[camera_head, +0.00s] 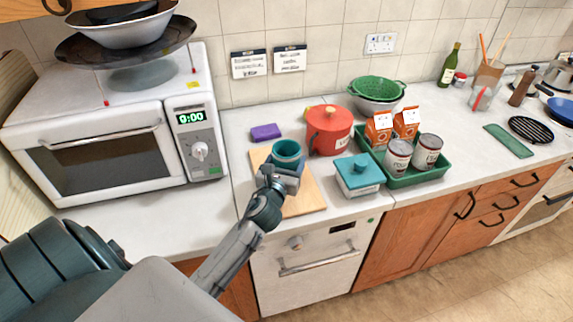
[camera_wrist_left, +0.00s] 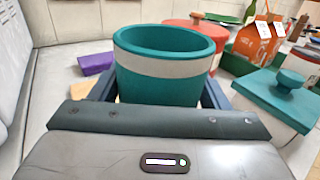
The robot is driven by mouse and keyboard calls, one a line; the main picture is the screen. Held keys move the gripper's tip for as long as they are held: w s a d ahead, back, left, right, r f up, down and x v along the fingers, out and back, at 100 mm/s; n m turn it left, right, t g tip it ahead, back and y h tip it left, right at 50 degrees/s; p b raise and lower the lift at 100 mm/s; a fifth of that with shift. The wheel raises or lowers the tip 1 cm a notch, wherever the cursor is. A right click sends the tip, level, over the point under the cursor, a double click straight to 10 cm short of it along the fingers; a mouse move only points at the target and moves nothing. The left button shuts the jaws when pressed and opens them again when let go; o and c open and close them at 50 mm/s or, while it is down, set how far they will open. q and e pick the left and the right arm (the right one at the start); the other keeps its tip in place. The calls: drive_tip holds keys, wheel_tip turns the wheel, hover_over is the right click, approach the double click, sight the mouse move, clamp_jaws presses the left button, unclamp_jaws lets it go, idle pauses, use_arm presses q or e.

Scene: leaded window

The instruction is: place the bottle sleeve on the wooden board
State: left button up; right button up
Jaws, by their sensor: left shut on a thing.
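The bottle sleeve (camera_wrist_left: 165,75) is a teal open-topped cup shape with a pale band below its rim. It stands upright between the fingers of my left gripper (camera_wrist_left: 160,95), which is shut on it. In the head view the sleeve (camera_head: 286,152) is over the wooden board (camera_head: 305,196), a light rectangular board on the counter. My left gripper (camera_head: 283,172) reaches it from the front. The gripper and sleeve cover part of the board, and I cannot tell whether the sleeve's base touches it. My right gripper is not in view.
A red canister (camera_head: 329,132) stands just behind right of the board, a teal-lidded box (camera_head: 358,177) to its right. A purple block (camera_head: 266,132) lies behind. A green tray (camera_head: 416,177) holds cans and cartons. The microwave (camera_head: 110,140) is left.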

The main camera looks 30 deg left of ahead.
use_arm(q)
drive_tip(key=shift+f, duration=0.95)
drive_tip(key=shift+f, duration=0.15)
drive_tip(key=o, duration=1)
drive_tip(key=shift+c, duration=0.2)
drive_tip(key=shift+s+r, duration=0.1)
drive_tip(key=shift+r, duration=0.1)
drive_tip(key=b+v, duration=0.2)
drive_tip(key=v, duration=0.8)
drive_tip(key=shift+s+d+f, duration=0.15)
drive_tip(key=shift+s, duration=0.15)
drive_tip(key=shift+s+d+b, duration=0.2)
drive_tip(key=shift+s+b, duration=0.15)
drive_tip(key=shift+s, duration=0.25)
